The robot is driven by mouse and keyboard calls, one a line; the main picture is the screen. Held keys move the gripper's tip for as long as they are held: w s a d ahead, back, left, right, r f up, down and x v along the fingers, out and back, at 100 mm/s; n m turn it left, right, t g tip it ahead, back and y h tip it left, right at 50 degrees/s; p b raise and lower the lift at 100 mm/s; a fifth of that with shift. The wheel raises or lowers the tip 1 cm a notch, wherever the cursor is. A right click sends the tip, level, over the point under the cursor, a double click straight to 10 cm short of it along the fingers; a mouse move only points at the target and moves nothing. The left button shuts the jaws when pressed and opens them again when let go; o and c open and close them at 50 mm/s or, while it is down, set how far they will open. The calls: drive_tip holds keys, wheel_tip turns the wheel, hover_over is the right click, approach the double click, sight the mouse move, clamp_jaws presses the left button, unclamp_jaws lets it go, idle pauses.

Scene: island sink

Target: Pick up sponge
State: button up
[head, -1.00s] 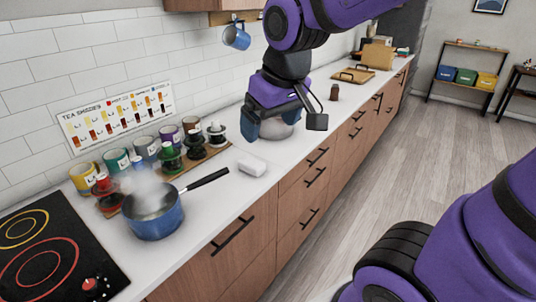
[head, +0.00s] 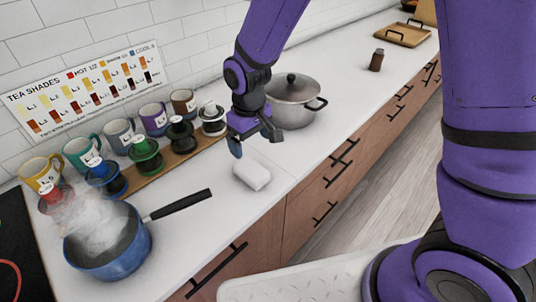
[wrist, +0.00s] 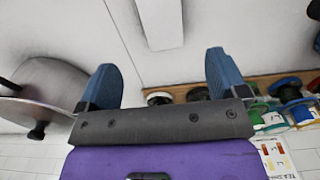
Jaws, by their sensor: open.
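The sponge (head: 252,174) is a white block lying flat on the white counter, right of the black pan handle. In the wrist view the sponge (wrist: 160,22) shows at the top middle, beyond the fingertips and between their lines. My gripper (head: 254,143) is open and empty, with blue fingers pointing down just behind the sponge in the head view. The fingers of my gripper (wrist: 162,68) are wide apart in the wrist view. They do not appear to touch the sponge. The exact height of the fingertips above the counter is hard to tell.
A lidded metal pot (head: 291,103) stands close to my gripper's right. A steaming blue pan (head: 108,245) with its black handle (head: 178,204) is at front left. The counter right of the sponge is clear.

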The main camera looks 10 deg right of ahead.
sight(251, 168)
drive_tip(key=shift+w+f, duration=0.25)
drive_tip(key=shift+f, duration=0.2)
drive_tip(key=shift+w+d+f, duration=0.1)
drive_tip(key=shift+f, duration=0.25)
wheel_tip(251, 168, down, 5)
drive_tip(key=shift+r, duration=0.1)
drive_tip(key=shift+s+a+f, duration=0.15)
drive_tip(key=shift+f, duration=1.2)
drive_tip(key=shift+s+a+f, duration=0.1)
drive_tip(key=shift+f, duration=1.2)
drive_tip(key=c, duration=1)
